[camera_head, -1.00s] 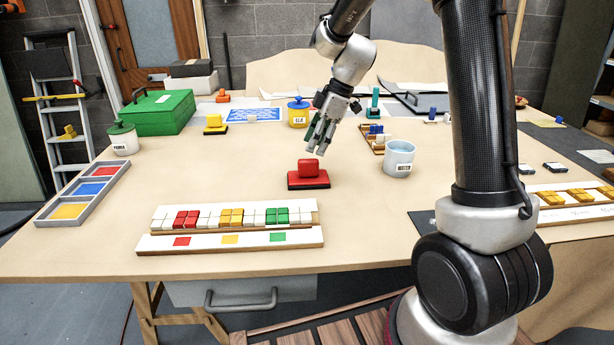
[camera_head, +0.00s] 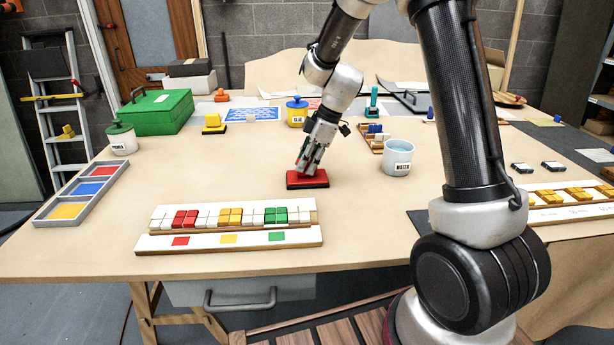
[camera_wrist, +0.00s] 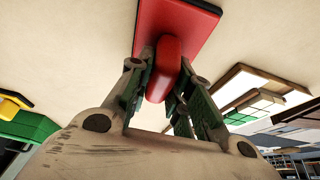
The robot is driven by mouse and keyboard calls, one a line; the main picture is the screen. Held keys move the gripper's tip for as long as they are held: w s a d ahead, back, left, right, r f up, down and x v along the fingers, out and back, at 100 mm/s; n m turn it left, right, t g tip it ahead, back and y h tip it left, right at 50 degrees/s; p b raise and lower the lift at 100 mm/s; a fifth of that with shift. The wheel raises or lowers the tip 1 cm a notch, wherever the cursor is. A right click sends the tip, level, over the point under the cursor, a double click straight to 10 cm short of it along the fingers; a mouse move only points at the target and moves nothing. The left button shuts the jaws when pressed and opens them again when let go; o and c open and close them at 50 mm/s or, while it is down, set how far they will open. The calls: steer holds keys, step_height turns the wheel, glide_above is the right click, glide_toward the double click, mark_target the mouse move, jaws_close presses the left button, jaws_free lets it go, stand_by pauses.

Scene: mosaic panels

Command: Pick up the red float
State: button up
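The red float (camera_head: 312,181) lies on the table near its middle, a flat red block with a dark underside and a raised red handle. In the wrist view, the float's red plate (camera_wrist: 196,22) is at the top, and its rounded handle (camera_wrist: 165,72) points toward the camera. My gripper (camera_head: 307,168) is down over the float, pointing downward. In the wrist view, the two fingers of my gripper (camera_wrist: 168,62) stand on either side of the handle, very close to it. I cannot tell whether both fingers press on it. The float still rests on the table.
A rack of coloured tiles (camera_head: 234,230) lies in front of the float. A light-blue water cup (camera_head: 397,160) stands to the right, with a small tile holder (camera_head: 374,140) behind it. The table left of the float is clear.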

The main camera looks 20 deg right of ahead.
jaws_close()
step_height(320, 180, up, 10)
steer(key=shift+o, duration=1.5)
jaws_free()
steer(key=shift+c, duration=1.4)
